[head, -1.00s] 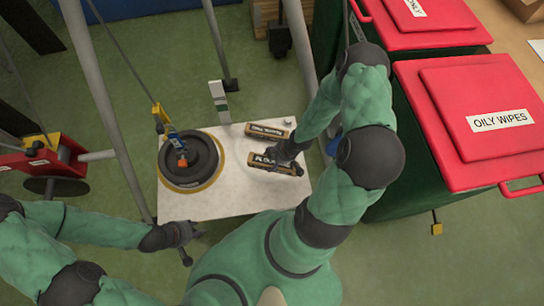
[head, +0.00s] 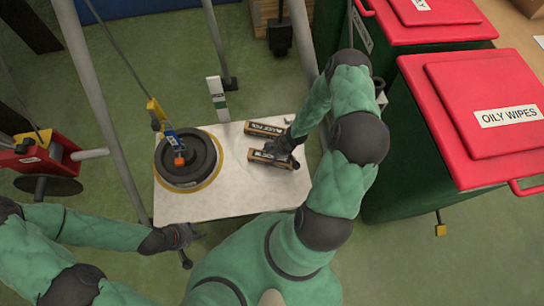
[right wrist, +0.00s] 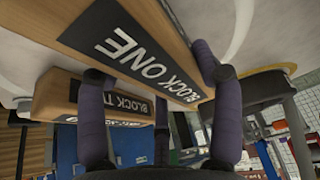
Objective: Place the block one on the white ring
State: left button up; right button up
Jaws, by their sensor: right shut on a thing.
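Block one (head: 258,156), a tan bar with a black label, is at the right of the white tabletop (head: 210,208). Its "BLOCK ONE" label also shows large in the right wrist view (right wrist: 130,45). My right gripper (head: 281,149) is shut on block one from above and hides part of it. I cannot tell if the block is lifted. Block two (head: 268,129) lies just behind it, and also shows in the right wrist view (right wrist: 60,98). A pale curved band (right wrist: 241,28) on the surface may be part of the white ring. My left gripper (head: 194,247) is open and empty near the table's front-left corner.
A black round turntable (head: 172,177) with a yellow rim fills the table's left. A grey pole and a blue-yellow tool (head: 162,120) stand over it. A white upright post (head: 217,98) is at the back. Red-lidded bins (head: 480,150) stand at right.

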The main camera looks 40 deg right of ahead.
jog(key=shift+f, duration=0.1)
jog(key=shift+f, duration=0.2)
jog(key=o, duration=1.4)
jog(key=shift+r, duration=0.1)
jog(key=shift+d+r+p, duration=0.1)
jog(key=shift+r+p, duration=0.2)
jog(key=shift+r, duration=0.05)
jog(key=p+v, duration=0.6)
jog(key=v, duration=0.5)
jog(key=shift+s+d+r, duration=0.1)
jog(key=shift+s+r, duration=0.1)
